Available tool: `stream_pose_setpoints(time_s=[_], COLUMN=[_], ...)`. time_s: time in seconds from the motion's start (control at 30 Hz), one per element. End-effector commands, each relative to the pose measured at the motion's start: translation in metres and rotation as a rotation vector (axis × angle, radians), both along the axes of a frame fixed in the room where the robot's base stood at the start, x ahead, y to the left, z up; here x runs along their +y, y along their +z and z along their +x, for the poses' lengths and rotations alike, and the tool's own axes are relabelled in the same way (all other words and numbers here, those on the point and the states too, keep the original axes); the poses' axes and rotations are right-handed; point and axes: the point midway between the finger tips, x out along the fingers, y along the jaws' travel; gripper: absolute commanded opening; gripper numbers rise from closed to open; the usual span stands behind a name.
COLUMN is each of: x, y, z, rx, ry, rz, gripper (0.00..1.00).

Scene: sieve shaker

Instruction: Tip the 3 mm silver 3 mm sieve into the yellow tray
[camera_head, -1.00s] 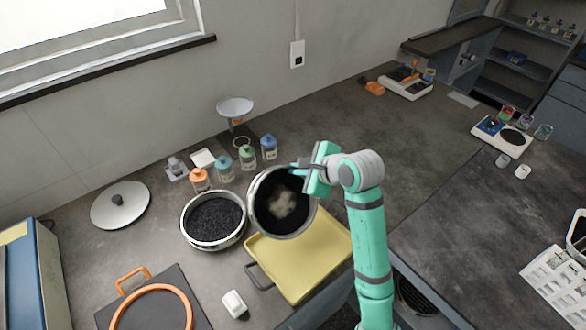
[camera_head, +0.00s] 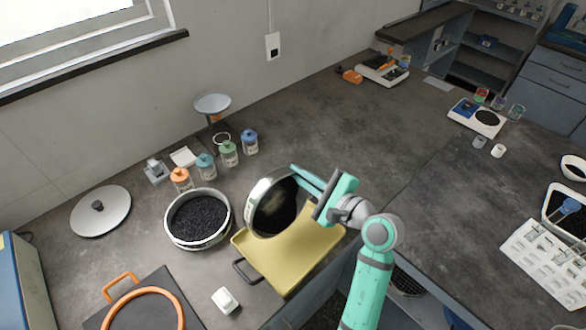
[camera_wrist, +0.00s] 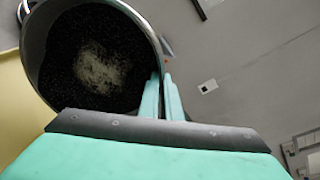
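The silver sieve (camera_head: 275,203) is held over the back left part of the yellow tray (camera_head: 290,262), tilted steeply so its open face leans toward the right and front. Dark grains with a pale patch show inside it, also in the wrist view (camera_wrist: 95,65). My gripper (camera_head: 300,178) is shut on the sieve's rim at its upper right. In the wrist view my gripper's two fingers (camera_wrist: 161,95) are close together with the sieve wall between them. The tray's visible floor looks bare; the part behind the sieve is hidden.
A second sieve (camera_head: 198,220) with black grains stands left of the tray. Several capped bottles (camera_head: 205,167) and a dish on a stand (camera_head: 212,103) are behind. A white block (camera_head: 226,300) lies front left.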

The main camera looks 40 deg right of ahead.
Motion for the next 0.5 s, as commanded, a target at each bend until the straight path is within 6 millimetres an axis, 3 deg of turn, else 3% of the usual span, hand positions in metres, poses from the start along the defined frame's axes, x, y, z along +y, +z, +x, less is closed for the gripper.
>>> stream_pose_setpoints(time_s=[0.5], x=[-0.004], y=[-0.006], z=[-0.044], rx=[-0.270], ry=[-0.002], rz=[0.029], gripper=[0.00])
